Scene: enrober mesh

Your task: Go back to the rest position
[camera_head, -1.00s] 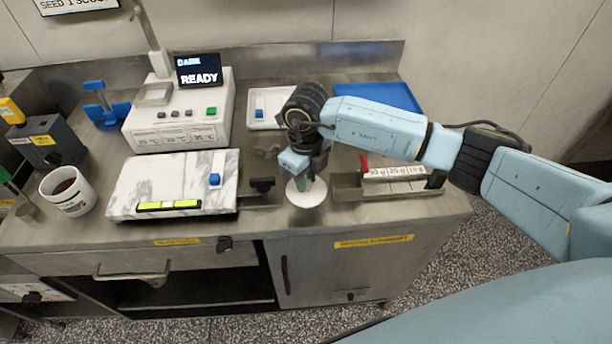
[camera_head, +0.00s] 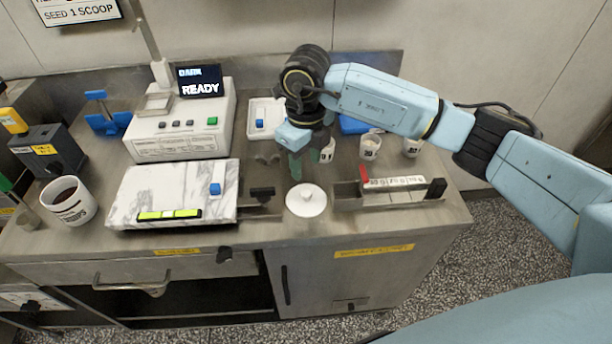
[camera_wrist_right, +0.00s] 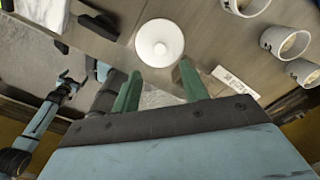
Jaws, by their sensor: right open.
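My right gripper (camera_head: 303,166) is in the head view, raised a little above the steel counter behind a white round lid with a knob (camera_head: 306,200). In the right wrist view its two green fingers (camera_wrist_right: 160,95) are apart with nothing between them. The lid (camera_wrist_right: 159,43) lies just beyond the fingertips there, and the fingers are clear of it. My right arm reaches in from the right edge of the head view. My left gripper does not show in the head view.
A marble slab (camera_head: 172,192) and a machine with a READY screen (camera_head: 181,122) stand to the left. A rack of weights (camera_head: 393,188) is right of the lid. Several white cups, one of them here (camera_head: 370,147), stand behind. A mug of dark contents (camera_head: 68,201) is far left.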

